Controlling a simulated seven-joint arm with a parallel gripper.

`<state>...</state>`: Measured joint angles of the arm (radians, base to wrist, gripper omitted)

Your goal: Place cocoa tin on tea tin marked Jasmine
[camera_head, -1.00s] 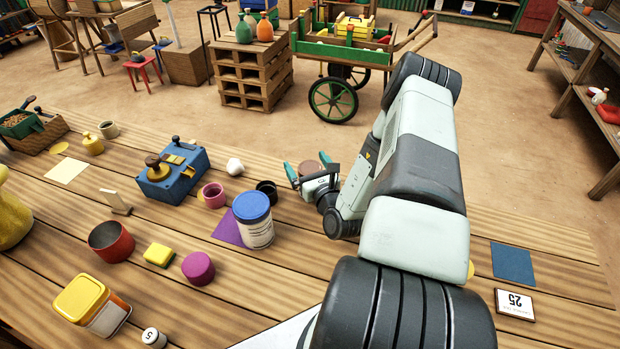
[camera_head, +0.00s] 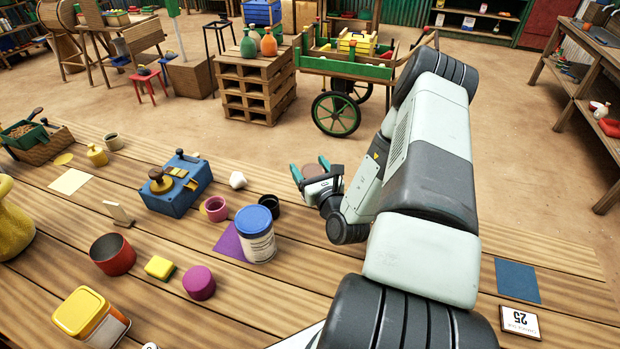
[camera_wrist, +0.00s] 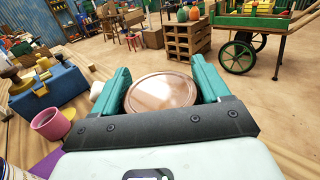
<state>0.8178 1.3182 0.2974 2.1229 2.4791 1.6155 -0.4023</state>
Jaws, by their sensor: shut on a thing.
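My gripper (camera_head: 317,178) is shut on a round tin with a brown, coppery lid, taken as the cocoa tin (camera_wrist: 162,92). In the wrist view the lid lies between the two teal fingers. In the head view the tin (camera_head: 315,170) shows only in part behind the gripper, and its side is hidden. The gripper is near the table's far edge, behind and right of a white tin with a blue lid (camera_head: 256,236). That tin stands upright on a purple sheet (camera_head: 229,243). Its label is unreadable. I cannot tell which thing is the Jasmine tea tin.
Near the gripper are a black cup (camera_head: 269,205), a pink cup (camera_head: 215,208) and a white lump (camera_head: 237,180). Further left are a blue box (camera_head: 175,190), a red pot (camera_head: 112,255), a magenta tin (camera_head: 199,282) and a yellow-lidded tub (camera_head: 90,315). A blue sheet (camera_head: 517,280) lies right.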

